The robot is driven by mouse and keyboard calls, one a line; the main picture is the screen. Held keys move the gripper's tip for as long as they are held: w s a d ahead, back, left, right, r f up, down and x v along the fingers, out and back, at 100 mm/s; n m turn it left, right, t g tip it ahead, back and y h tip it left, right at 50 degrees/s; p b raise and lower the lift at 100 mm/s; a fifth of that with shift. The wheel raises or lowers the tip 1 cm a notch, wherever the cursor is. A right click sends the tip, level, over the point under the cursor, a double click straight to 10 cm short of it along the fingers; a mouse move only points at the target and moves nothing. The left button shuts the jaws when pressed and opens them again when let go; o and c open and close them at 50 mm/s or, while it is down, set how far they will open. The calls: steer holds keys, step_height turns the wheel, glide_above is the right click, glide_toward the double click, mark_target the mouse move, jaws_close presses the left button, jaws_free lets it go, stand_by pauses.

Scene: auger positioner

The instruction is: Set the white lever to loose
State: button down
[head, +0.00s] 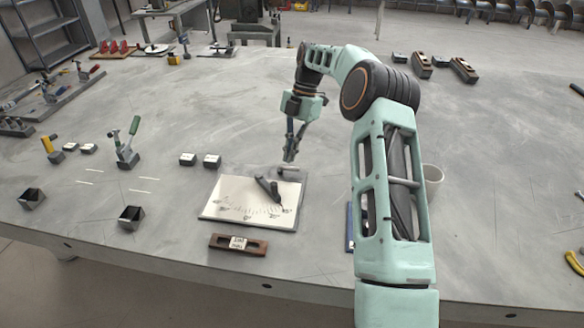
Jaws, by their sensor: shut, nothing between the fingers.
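No lever that is clearly white stands out in this view. A pale board (230,198) with a printed scale lies flat on the table, with a dark lever (268,188) lying across it. A small light grey cylinder (288,171) sits at the board's back edge. A brown block (220,241) in front of the board carries a white label (238,243) whose words are too small to read surely. My gripper (290,157) is shut and empty, pointing down just behind the grey cylinder; whether it touches it I cannot tell.
A green-handled clamp (127,145) and small dark blocks (212,161) stand to the left. My arm fills the right of centre and partly hides a white cup (433,180) and a blue item (350,227). The table behind my gripper is mostly clear.

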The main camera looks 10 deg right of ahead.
steer(key=v, duration=0.4)
steer(key=shift+w+a+r, duration=0.1)
steer(key=shift+w+a, duration=0.05)
steer(key=shift+a, duration=0.15)
